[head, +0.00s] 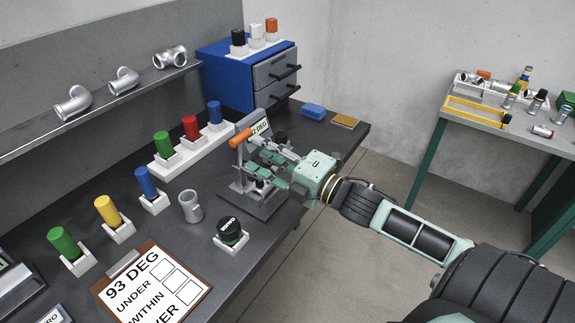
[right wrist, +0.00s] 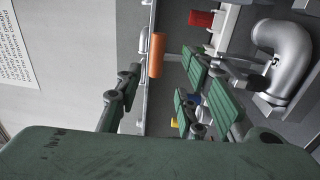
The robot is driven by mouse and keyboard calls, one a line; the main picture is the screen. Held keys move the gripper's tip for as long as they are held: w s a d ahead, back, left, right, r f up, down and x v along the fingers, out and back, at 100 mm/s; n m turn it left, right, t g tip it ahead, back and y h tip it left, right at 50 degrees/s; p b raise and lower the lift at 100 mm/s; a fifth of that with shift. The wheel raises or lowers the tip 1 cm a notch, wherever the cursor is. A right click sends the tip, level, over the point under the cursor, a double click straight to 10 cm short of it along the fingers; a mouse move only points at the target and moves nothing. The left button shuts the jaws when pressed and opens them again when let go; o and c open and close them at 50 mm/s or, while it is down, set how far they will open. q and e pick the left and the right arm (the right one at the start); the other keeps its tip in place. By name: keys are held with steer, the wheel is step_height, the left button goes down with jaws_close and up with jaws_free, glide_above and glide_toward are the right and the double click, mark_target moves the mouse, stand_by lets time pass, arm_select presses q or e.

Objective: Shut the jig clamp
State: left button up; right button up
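The jig (head: 262,207) stands on the dark bench, and its clamp has an orange handle (head: 241,138) sticking up on the left side. My right gripper (head: 256,158) is in front of the jig, with its fingers reaching toward the clamp and hiding part of it. In the right wrist view, the orange handle (right wrist: 157,55) shows beyond the gap between the green finger pads. The fingers are apart and hold nothing. A grey pipe elbow (right wrist: 285,50) shows close by at the right of that view. My left gripper is not in view.
A grey casting (head: 190,206) and a black-topped gauge (head: 230,233) stand left of the jig. A white rack (head: 190,152) with green, red and blue plugs is behind it. A blue drawer cabinet (head: 228,72) stands at the back. A clipboard (head: 152,285) lies in front.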

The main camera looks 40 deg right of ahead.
steer(key=v, duration=0.7)
steer(key=shift+f, duration=0.1)
stand_by(0.5)
